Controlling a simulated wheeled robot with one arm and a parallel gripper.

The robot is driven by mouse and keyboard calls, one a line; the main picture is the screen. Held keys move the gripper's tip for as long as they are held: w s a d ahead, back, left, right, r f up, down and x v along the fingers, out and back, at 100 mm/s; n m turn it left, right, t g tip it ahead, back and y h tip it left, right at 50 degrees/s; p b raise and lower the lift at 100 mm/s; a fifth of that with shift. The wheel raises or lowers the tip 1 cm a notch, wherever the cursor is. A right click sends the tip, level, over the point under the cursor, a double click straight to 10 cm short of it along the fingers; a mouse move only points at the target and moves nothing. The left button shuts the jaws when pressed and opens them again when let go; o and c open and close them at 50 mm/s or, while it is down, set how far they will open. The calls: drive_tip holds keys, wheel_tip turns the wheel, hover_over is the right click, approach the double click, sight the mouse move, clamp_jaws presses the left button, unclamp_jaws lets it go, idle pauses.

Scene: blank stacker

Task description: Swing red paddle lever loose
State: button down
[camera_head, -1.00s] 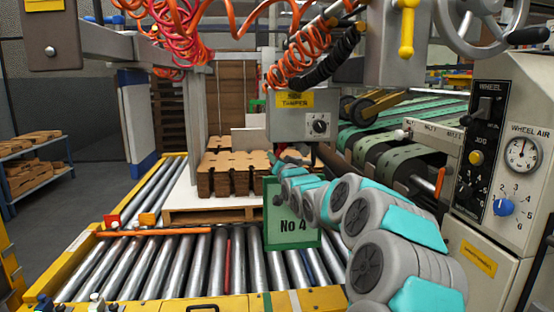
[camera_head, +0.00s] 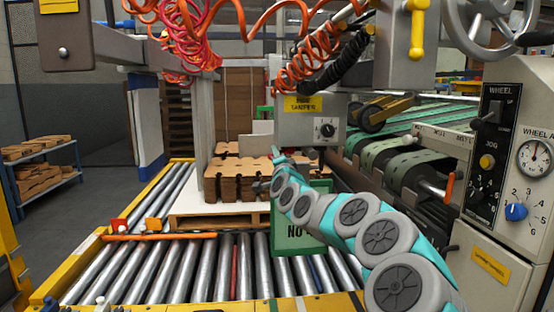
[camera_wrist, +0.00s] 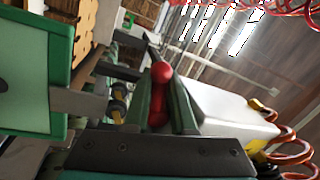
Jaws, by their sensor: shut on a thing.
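A red knob-ended lever (camera_wrist: 160,74) stands between the fingers of my gripper (camera_wrist: 162,92) in the wrist view. The fingers are shut on it; its round red top shows above and more red shows lower between them. In the head view my arm reaches from the lower right toward the stack, in front of the green No 4 sign. Its far end is small there, and I cannot make out the held lever.
The roller conveyor (camera_head: 205,268) lies below, with a stack of brown blanks (camera_head: 236,185) behind it. The grey tamper box (camera_head: 298,130) hangs just above my arm's far end. A control panel (camera_head: 505,150) stands at the right. Orange coiled hoses (camera_head: 312,62) hang overhead.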

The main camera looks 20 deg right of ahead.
drive_tip(key=shift+m, duration=0.3)
drive_tip(key=c, duration=0.8)
unclamp_jaws()
drive_tip(key=shift+r, duration=0.1)
drive_tip(key=shift+o, duration=0.2)
